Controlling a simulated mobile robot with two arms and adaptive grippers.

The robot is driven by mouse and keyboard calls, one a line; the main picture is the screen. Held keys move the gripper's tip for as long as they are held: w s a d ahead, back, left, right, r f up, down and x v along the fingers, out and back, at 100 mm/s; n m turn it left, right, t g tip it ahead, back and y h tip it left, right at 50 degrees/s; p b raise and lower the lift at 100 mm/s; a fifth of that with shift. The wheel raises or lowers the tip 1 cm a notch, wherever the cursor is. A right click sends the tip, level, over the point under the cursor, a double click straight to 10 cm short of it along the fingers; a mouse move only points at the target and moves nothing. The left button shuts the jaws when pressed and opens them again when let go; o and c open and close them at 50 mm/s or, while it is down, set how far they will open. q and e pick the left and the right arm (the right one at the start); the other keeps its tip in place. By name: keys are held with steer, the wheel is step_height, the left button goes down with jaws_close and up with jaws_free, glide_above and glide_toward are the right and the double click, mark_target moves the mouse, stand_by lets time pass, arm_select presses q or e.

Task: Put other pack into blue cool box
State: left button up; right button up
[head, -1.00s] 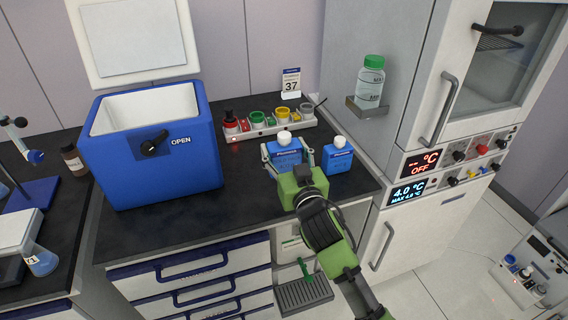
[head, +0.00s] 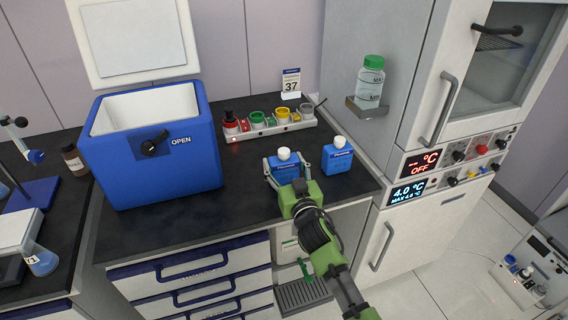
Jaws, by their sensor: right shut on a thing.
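The blue cool box (head: 150,165) stands at the left of the dark counter with its lid raised and its white inside showing. My right gripper (head: 289,172) is shut on a blue pack with a white cap (head: 285,170), which is upright at or just above the counter; I cannot tell if it touches it. A second blue pack with a white cap (head: 337,156) stands upright to its right, apart from it. My left gripper does not show.
A rack of coloured-ring holders (head: 268,124) and a sign reading 37 (head: 291,84) stand behind the packs. A green-capped bottle (head: 370,82) sits on a wall shelf. Counter between cool box and gripper is clear.

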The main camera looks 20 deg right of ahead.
steer(key=shift+f, duration=0.1)
steer(key=o, duration=1.4)
steer(key=shift+o, duration=0.2)
steer(key=shift+f, duration=0.1)
